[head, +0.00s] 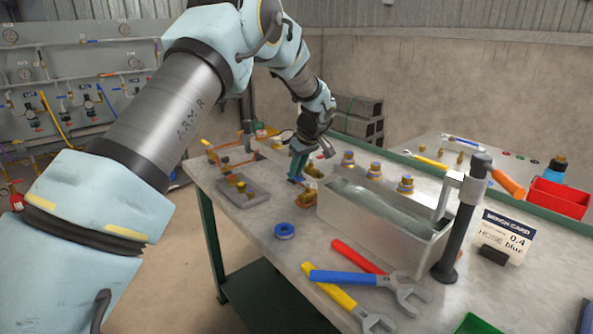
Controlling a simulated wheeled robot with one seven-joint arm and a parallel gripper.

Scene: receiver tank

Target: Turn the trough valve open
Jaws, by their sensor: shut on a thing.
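The trough (375,236) is a long grey metal box with pale, clear-looking contents, standing on the bench. A small brass fitting, which looks like the trough valve (307,199), sits low at the trough's left end. My gripper (297,179) reaches down from behind to this end, its teal fingers just above and against the fitting. It is shut on what appears to be the valve's handle. The fingers and wrist cover most of the handle, so its angle cannot be told.
Blue tape (284,231) and red, blue and yellow wrenches (345,277) lie in front of the trough. Brass fittings (375,170) stand behind it. A dark post (460,225) with an orange handle, a bench card (507,236) and a red bin (560,196) are at the right.

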